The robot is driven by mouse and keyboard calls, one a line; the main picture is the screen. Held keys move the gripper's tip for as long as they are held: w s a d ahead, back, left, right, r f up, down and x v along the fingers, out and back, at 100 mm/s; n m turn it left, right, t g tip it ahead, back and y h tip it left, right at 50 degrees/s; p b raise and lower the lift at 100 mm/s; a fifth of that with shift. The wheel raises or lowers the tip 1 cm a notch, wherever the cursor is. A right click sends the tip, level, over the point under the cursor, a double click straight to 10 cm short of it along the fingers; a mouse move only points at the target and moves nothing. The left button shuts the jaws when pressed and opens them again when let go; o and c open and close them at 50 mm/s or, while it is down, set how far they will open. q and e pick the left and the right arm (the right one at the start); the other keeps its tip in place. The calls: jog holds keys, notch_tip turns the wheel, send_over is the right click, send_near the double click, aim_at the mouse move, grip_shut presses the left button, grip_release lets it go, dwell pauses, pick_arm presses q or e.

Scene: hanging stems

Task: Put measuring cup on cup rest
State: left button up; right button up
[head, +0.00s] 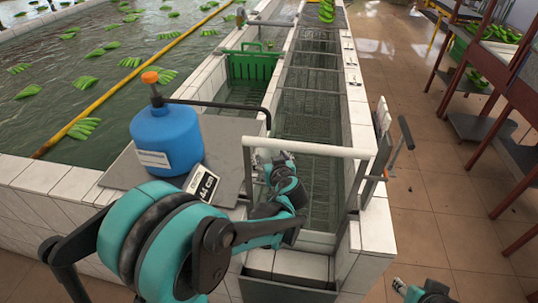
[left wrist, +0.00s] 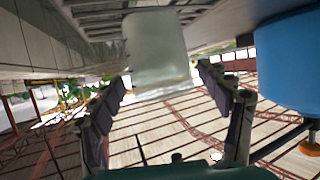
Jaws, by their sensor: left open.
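A translucent, whitish measuring cup (left wrist: 158,50) shows in the left wrist view, beyond and between the fingertips of my left gripper (left wrist: 160,85). The fingers are spread apart, and no contact with the cup is visible. In the head view my left gripper (head: 270,165) is beside the grey board's right edge, under the white rail. The cup is hard to separate from the gripper there. I cannot pick out the cup rest with certainty.
A blue jug (head: 166,138) with an orange cap and a small black-and-white sign (head: 201,184) stand on the grey board (head: 225,135). A white rail (head: 315,148) crosses the water channel. A green crate (head: 252,66) sits farther back. Tiled floor (head: 440,210) is open at right.

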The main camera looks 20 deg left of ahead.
pick_arm(q)
jog(key=s+d+m+g+h+p, duration=0.1)
jog(key=s+d+m+h, duration=0.1)
jog(key=s, duration=0.6)
jog(key=s+d+r+m+g+h, duration=0.1)
jog(key=s+d+m+h, duration=0.2)
jog(key=s+d, duration=0.2)
jog(key=s+d+m+g+h+p, duration=0.1)
jog(key=s+d+m+h, duration=0.1)
jog(key=s, duration=0.9)
jog(key=shift+s+d+r+g+h+p, duration=0.2)
jog(key=shift+d+g+h+p, duration=0.1)
jog(key=shift+d+h, duration=0.4)
